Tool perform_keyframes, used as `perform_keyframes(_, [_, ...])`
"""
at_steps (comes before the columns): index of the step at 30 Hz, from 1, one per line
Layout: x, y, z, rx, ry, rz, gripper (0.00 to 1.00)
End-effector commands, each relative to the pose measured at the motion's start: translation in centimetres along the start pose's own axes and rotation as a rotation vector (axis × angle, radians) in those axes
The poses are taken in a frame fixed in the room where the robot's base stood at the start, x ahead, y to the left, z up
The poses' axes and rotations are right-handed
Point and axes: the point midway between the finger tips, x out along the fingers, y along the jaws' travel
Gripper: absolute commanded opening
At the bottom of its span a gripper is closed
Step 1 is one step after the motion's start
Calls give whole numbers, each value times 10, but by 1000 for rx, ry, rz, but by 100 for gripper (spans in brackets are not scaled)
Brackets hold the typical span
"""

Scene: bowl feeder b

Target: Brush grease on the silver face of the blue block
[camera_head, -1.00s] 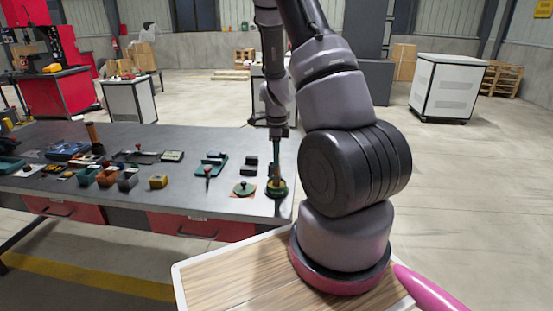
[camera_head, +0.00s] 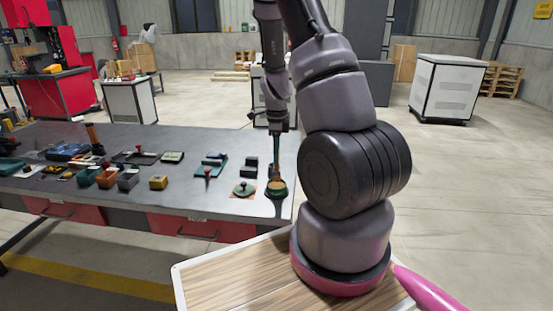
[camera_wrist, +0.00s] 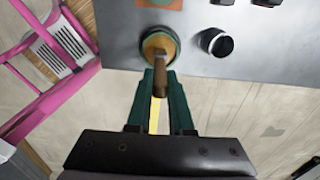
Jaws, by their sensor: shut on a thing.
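My gripper (camera_wrist: 160,80) has green fingers and is shut on a brush with a brown handle (camera_wrist: 160,70). It hangs over the table's right end, where it also shows in the head view (camera_head: 276,160). The brush reaches toward a round green pot with tan grease (camera_wrist: 171,39), also in the head view (camera_head: 276,193). Whether its tip touches the grease is hidden. A blue block (camera_head: 215,156), small and dark, seems to lie on a teal tray left of the pot; I cannot make out its silver face.
A black cylinder (camera_wrist: 222,46) is beside the pot in the wrist view. Several small bins and tools cover the table's left part.

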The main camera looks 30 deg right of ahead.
Motion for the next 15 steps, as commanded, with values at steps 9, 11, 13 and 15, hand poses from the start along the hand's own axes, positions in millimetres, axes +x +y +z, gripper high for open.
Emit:
perform_keyframes(9, [-27, 0, 1, -2, -2, -2, 0])
perform_keyframes(11, [-32, -1, 1, -1, -1, -3, 0])
perform_keyframes(13, [-37, -1, 1, 0, -2, -2, 0])
perform_keyframes(15, [-42, 0, 1, -1, -2, -2, 0])
